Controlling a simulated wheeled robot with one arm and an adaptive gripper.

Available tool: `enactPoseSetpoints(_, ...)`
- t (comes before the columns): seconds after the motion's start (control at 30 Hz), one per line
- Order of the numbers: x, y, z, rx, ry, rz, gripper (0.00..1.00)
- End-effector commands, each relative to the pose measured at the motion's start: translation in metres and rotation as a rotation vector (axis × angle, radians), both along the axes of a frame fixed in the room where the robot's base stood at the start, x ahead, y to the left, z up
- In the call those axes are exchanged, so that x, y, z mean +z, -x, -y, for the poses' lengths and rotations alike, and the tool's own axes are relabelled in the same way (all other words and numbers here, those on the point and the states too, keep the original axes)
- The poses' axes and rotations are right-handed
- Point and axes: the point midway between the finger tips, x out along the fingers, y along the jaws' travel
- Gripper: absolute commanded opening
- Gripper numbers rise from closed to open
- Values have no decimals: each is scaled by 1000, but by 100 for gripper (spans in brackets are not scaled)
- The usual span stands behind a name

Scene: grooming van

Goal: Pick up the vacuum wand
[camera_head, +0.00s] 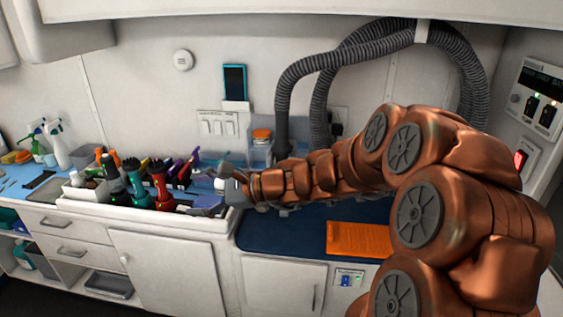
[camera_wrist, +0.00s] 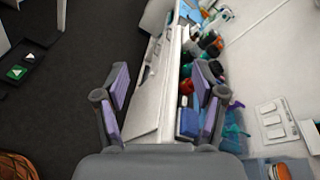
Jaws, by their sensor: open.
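A dark grey corrugated hose (camera_head: 345,55) loops down from the upper cabinet on the back wall. Its left end runs down into a straighter dark section (camera_head: 282,135), which looks like the vacuum wand; its lower end is hidden behind my arm. My gripper (camera_head: 212,192) is open, left of the hose and over the right end of the bin of grooming tools. In the wrist view, my gripper (camera_wrist: 162,103) shows its two purple-padded fingers apart with nothing held between them. The hose and wand are not in the wrist view.
A white bin (camera_head: 130,215) holds several bottles and clippers, close to my gripper. A blue mat (camera_head: 290,232) with an orange cloth (camera_head: 358,238) lies below my arm. An orange-lidded jar (camera_head: 262,137) stands by the wall left of the wand.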

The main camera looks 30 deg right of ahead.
Motion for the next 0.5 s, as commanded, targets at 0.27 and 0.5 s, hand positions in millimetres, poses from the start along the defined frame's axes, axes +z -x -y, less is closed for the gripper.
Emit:
enactPoseSetpoints(0.27, 11, -71, 213, -597, -477, -51, 70)
enactPoseSetpoints(0.5, 0, -70, 303, -816, -658, -59, 70)
